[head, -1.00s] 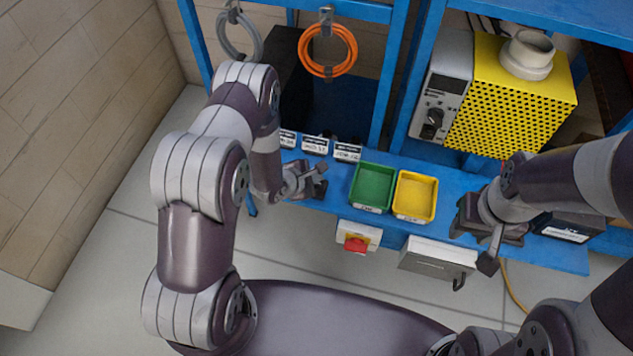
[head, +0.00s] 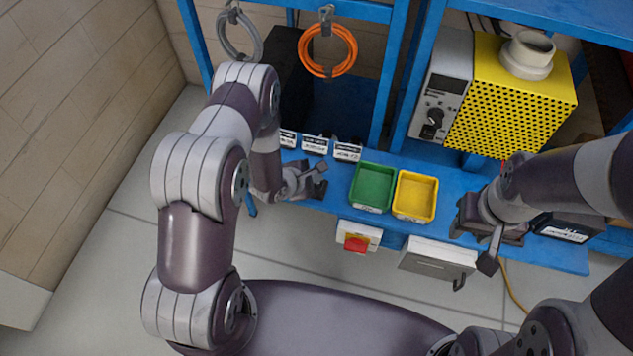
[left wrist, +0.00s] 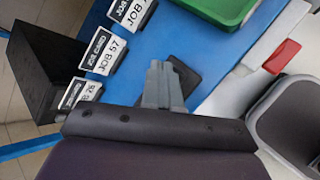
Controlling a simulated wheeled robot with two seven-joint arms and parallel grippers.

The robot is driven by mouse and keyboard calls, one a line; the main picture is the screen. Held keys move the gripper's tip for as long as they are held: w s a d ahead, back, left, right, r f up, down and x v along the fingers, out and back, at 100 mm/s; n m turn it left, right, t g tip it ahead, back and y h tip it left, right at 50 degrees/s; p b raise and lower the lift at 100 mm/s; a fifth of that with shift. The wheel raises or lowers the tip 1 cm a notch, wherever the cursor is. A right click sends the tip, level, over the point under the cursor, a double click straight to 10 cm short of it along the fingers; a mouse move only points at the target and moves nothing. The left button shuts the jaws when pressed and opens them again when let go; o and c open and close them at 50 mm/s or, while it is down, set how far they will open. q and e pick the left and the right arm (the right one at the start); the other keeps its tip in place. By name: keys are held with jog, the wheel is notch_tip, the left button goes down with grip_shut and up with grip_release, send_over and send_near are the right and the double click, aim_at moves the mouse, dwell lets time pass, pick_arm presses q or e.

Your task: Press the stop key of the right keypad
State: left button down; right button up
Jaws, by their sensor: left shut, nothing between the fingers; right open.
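No keypad with readable keys shows, so I cannot make out a stop key. A small dark flat pad (left wrist: 186,76) lies on the blue bench, partly behind the fingertips of my left gripper (left wrist: 163,80) in the left wrist view. I cannot tell whether it is a keypad or whether the fingers touch it. In the head view my left gripper (head: 316,180) is shut and empty over the bench's left part. My right gripper (head: 477,238) is open at the bench's right part, and its arm hides the surface there.
Green bin (head: 371,188) and yellow bin (head: 414,196) stand mid-bench. Job card holders (head: 316,145) line the back left. A red switch (head: 356,242) and grey box (head: 437,258) hang at the front edge. A dark labelled box (head: 566,228) sits far right.

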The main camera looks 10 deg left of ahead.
pick_arm(q)
jog(key=shift+f+b, duration=0.3)
jog(key=shift+f, duration=0.1)
jog(key=shift+f+b, duration=0.4)
jog(key=shift+f, duration=0.15)
dwell(0.5)
jog(key=shift+r, duration=0.1)
jog(key=shift+r+p, duration=0.85)
notch_tip(320, 180, up, 5)
jog(key=p, duration=0.4)
jog(key=shift+r+p, duration=0.1)
jog(key=shift+p, duration=0.25)
